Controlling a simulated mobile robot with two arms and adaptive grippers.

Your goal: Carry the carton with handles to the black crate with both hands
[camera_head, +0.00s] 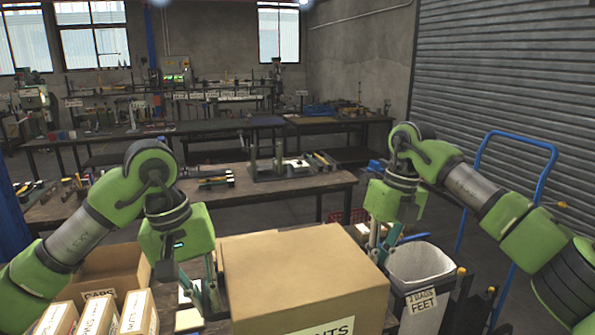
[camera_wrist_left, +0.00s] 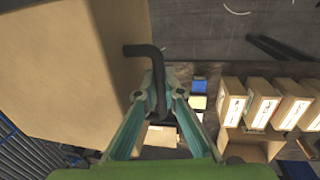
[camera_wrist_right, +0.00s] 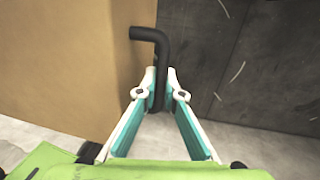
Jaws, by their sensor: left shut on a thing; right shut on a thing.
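The large brown carton (camera_head: 305,265) is between my two grippers at the bottom centre of the head view, with part of a label on its near side. My left gripper (camera_head: 203,298) is at its left side, shut on a black bent handle (camera_wrist_left: 158,75), as the left wrist view shows. My right gripper (camera_head: 378,252) is at its right side, shut on the other black handle (camera_wrist_right: 157,60). The carton looks roughly level. What is under it is hidden in the head view. I cannot make out a black crate for certain.
A dark bin with a pale liner (camera_head: 420,262) and a "FEET" label stands right of the carton. An open carton (camera_head: 112,262) and several small labelled boxes (camera_head: 98,312) are at the left. A workbench (camera_head: 270,190) is ahead, and a blue trolley frame (camera_head: 520,140) is at the right.

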